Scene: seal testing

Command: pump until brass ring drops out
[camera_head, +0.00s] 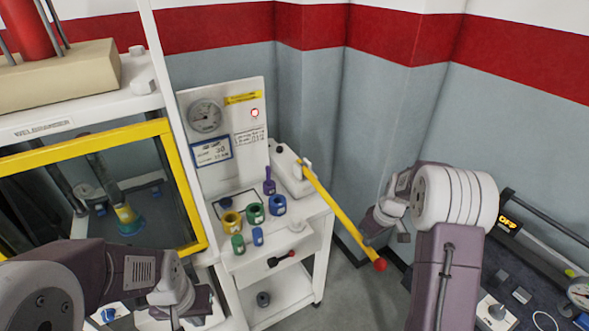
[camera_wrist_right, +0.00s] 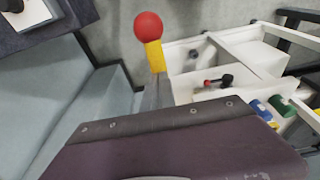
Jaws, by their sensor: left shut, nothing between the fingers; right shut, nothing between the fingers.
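A yellow pump lever (camera_head: 335,207) with a red ball end (camera_head: 380,265) slants down from a white pump unit (camera_head: 290,170) on a white cart. My right gripper (camera_head: 374,226) is shut and empty, beside the lever above its red ball. The red ball also shows in the right wrist view (camera_wrist_right: 148,27), just beyond the gripper. I cannot tell whether gripper and lever touch. My left gripper (camera_head: 185,308) is shut and empty at the lower left. I cannot pick out a brass ring for certain.
The white cart (camera_head: 290,305) carries several coloured cylinders, including a yellow one (camera_head: 231,222). Behind them stands a panel (camera_head: 236,140) with a gauge (camera_head: 205,116) and a red light (camera_head: 254,113). A dark bench (camera_head: 530,265) with an OFF display lies at right.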

